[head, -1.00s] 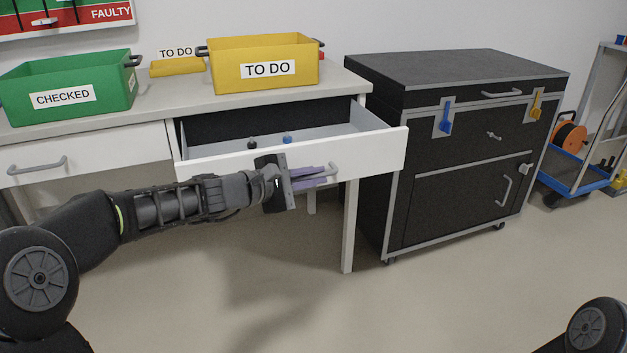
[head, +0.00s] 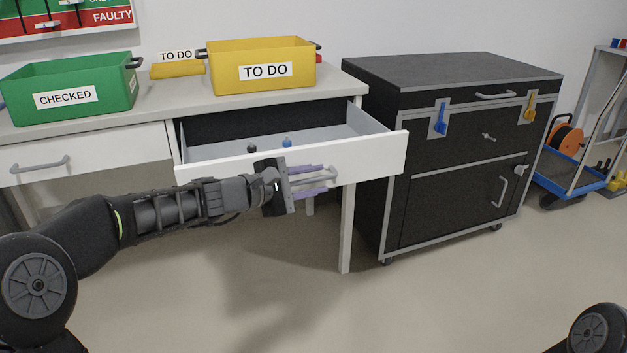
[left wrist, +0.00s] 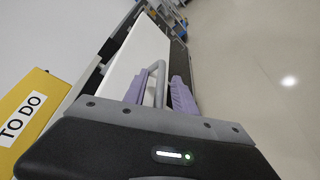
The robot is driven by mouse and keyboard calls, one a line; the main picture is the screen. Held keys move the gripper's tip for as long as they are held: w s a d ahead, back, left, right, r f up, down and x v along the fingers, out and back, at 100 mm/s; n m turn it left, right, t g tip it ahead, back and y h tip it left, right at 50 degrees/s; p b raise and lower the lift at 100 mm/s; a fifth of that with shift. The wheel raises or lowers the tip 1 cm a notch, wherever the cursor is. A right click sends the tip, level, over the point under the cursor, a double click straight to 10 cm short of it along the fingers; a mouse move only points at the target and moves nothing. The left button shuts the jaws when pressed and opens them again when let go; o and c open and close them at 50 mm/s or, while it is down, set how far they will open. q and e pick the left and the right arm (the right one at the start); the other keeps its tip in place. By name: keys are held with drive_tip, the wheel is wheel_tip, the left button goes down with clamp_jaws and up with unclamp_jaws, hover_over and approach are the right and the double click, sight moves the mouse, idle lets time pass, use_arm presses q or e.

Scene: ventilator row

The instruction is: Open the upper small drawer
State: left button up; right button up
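The white right-hand desk drawer (head: 385,152) is pulled well out, with its inside showing. Two small items, one dark and one blue, lie in it. Its grey bar handle (head: 331,176) is on the front panel. My left gripper (head: 325,180) is at this handle, with its purple fingers spread above and below the bar. In the left wrist view the handle (left wrist: 158,72) runs between the two fingers (left wrist: 160,92), with a gap visible beside it. My right gripper is out of view.
The desk top (head: 190,95) carries a green CHECKED bin (head: 110,90) and a yellow TO DO bin (head: 290,85). A shut left desk drawer (head: 110,150) is alongside. A black cabinet (head: 440,215) stands close at right. The floor in front is clear.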

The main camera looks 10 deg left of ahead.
use_arm(q)
drive_tip(key=p+v, duration=0.1)
drive_tip(key=v, duration=0.6)
drive_tip(key=shift+s+a+r+p, duration=0.15)
drive_tip(key=shift+s+a+p, duration=0.1)
drive_tip(key=shift+s+p, duration=0.05)
